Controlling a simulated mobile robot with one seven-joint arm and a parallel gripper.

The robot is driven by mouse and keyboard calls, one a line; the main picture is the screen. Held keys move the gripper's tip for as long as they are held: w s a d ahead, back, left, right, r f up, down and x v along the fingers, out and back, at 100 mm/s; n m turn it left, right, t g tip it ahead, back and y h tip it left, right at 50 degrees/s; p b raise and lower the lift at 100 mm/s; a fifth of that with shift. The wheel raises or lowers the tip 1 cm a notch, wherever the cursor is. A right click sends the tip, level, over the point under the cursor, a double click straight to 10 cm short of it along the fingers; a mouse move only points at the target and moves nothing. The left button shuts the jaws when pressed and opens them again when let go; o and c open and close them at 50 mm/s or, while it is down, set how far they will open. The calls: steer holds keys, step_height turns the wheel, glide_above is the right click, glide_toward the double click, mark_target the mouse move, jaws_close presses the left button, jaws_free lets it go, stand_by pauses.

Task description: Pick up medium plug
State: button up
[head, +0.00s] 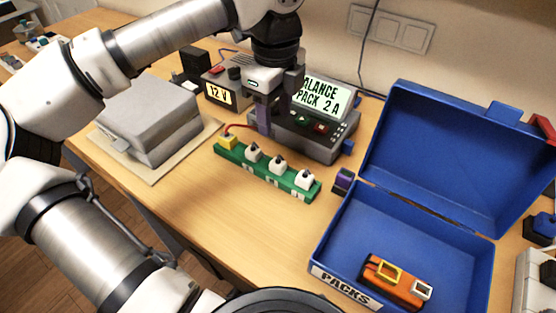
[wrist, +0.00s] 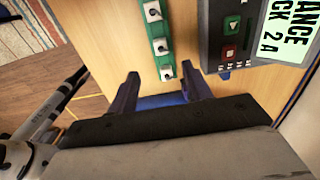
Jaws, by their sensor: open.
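I cannot tell which connector is the medium plug. A green board (head: 262,172) lies on the table with a yellow connector (head: 227,142) at its left end, a red wire running from it, and several white sockets (head: 278,164). The board also shows in the wrist view (wrist: 160,31). An orange pack (head: 392,284) with a yellow-framed connector (head: 390,270) and a white-framed connector (head: 421,289) lies in the blue case (head: 345,233). My gripper (head: 278,110) is open and empty, pointing down above the board, in front of the charger. Its fingers show apart in the wrist view (wrist: 162,80).
The charger (head: 318,145) with a lit display stands behind the board. A small dark purple block (head: 343,180) stands between board and case. A 12 V unit (head: 220,93) and a grey box (head: 150,115) are at left. Bare table lies in front of the board.

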steer(key=p, duration=0.1)
glide_above(278, 162)
steer(key=f, duration=0.7)
steer(key=shift+w+a, duration=0.2)
steer(key=shift+s+d+f+p, duration=0.1)
steer(key=shift+f+p, duration=0.5)
steer(key=shift+f, duration=0.8)
steer(key=shift+s+d+f+p, duration=0.1)
steer(key=shift+f+p, duration=0.45)
steer(key=shift+f, duration=0.85)
steer(key=c, duration=1)
steer(key=shift+c, duration=0.3)
steer(key=shift+r, duration=0.1)
step_height(278, 162, up, 20)
steer(key=b, duration=0.3)
